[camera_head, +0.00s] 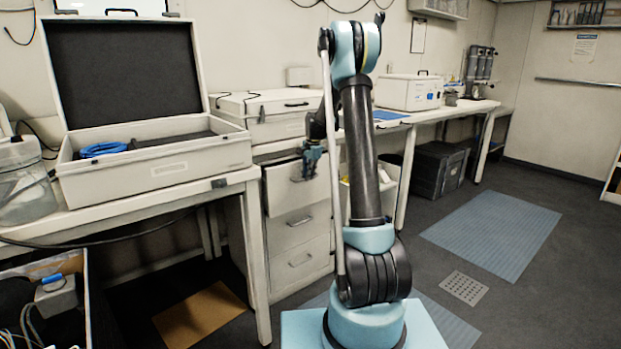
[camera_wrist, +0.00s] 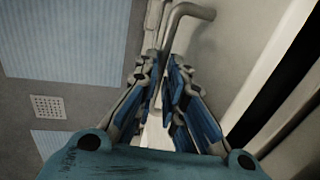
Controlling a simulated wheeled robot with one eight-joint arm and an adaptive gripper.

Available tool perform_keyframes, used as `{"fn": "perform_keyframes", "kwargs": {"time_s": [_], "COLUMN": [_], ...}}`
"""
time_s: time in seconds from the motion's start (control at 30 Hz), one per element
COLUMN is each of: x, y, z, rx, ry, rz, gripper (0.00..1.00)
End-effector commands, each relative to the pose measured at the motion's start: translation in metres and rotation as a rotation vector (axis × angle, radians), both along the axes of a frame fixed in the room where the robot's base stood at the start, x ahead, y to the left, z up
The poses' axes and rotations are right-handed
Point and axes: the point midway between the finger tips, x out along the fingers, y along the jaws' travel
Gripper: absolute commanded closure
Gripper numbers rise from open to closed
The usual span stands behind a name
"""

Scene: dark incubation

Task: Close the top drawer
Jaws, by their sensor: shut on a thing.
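The top drawer (camera_head: 281,198) belongs to a pale drawer unit under the bench, and its front stands a little forward of the drawers below. My gripper (camera_head: 311,162) is at the drawer's front, at handle height. In the wrist view, the metal bar handle (camera_wrist: 190,11) runs down between the blue fingers of my gripper (camera_wrist: 172,88), which are shut on it. The drawer's pale front (camera_wrist: 228,62) lies to the right of the fingers, with a dark gap beyond it. My arm covers the drawer's right part in the head view.
Two lower drawers (camera_head: 300,240) are flush and shut. An open case (camera_head: 160,172) with blue cable stands on the left bench. A closed white case (camera_head: 268,112) sits above the drawers. Floor mats (camera_head: 492,232) and a vent grate (camera_head: 464,287) lie right; the floor there is clear.

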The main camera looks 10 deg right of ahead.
Motion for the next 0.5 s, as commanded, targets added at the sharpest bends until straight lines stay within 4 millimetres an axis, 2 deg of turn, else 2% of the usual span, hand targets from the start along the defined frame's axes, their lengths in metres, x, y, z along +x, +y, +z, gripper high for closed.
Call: {"fn": "perform_keyframes", "kwargs": {"time_s": [0.2,0.23,0.3,0.5], "x": [0.0002,0.0001,0.0001,0.0000], "y": [-0.0004,-0.0004,-0.0004,-0.0005], "z": [0.0002,0.0002,0.0002,0.0002], "rx": [0.000,0.000,0.000,0.000], "ry": [0.000,0.000,0.000,0.000], "rz": [0.000,0.000,0.000,0.000], "gripper": [1.00,0.88,0.72,0.70]}}
